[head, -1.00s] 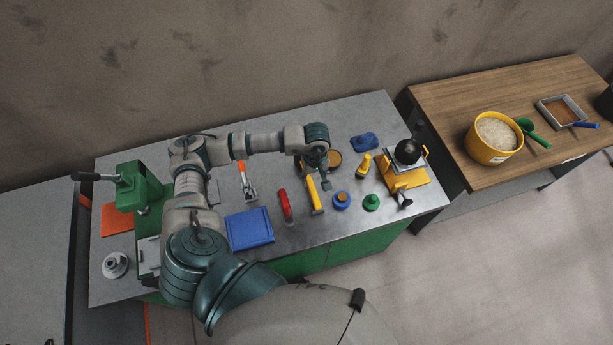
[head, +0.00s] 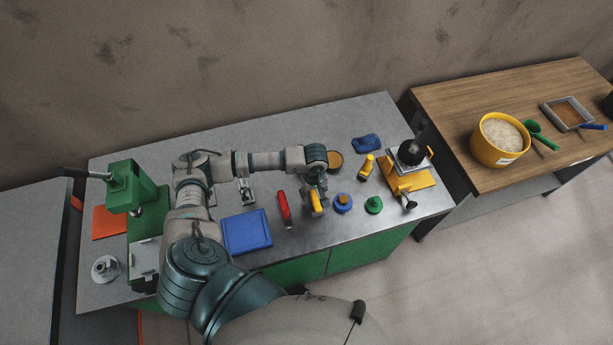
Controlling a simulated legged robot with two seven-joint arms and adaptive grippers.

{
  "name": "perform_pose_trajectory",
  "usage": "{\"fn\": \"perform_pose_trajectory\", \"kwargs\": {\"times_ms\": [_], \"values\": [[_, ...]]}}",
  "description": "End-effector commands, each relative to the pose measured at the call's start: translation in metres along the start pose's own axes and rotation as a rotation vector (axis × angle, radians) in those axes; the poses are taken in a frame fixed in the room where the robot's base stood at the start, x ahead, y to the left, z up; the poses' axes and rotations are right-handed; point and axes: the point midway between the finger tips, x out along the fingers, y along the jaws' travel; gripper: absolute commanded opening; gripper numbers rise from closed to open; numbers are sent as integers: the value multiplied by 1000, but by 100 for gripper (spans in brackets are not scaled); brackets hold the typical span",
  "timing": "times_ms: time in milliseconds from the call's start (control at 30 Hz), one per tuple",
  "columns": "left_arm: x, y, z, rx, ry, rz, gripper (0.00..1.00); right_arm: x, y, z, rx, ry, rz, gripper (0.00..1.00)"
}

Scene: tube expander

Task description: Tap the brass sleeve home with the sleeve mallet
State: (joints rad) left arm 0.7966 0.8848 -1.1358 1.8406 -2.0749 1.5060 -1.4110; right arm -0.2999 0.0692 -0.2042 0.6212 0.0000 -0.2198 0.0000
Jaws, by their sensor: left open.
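My left gripper (head: 315,200) is open and points down at a yellow-handled tool (head: 317,205), with its fingers around or just above it; I cannot tell if they touch. The arm hides part of this tool, and I cannot tell if it is the sleeve mallet. A blue round holder (head: 343,204) stands just right of the gripper, with a small brass-coloured piece (head: 343,198) on top that may be the brass sleeve. A short yellow tool (head: 366,168) stands further back to the right. My right gripper is not in view.
A red-handled tool (head: 283,207) and a blue tray (head: 246,232) lie left of the gripper. A green knob (head: 374,205) and a yellow fixture (head: 413,181) are to the right. A green press (head: 136,187) stands at the left. The metal bench's (head: 340,112) back strip is clear.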

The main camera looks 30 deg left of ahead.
Motion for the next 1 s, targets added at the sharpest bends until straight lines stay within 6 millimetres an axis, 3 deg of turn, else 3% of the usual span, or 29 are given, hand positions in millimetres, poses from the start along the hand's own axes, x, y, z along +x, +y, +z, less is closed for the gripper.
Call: {"fn": "perform_pose_trajectory", "kwargs": {"times_ms": [67, 200, 300, 633, 1000], "values": [[0, 0, 0, 0, 0, 0, 55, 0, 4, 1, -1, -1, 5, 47], [0, -2, -2, 1, -2, 1, 20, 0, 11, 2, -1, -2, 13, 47], [1, -2, -2, 0, -2, 1, 0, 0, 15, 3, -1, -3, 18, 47], [-3, -1, -3, 0, -1, 2, 0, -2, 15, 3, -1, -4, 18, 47], [-34, -1, -2, 0, 1, 3, 0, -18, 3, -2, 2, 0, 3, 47]]}}
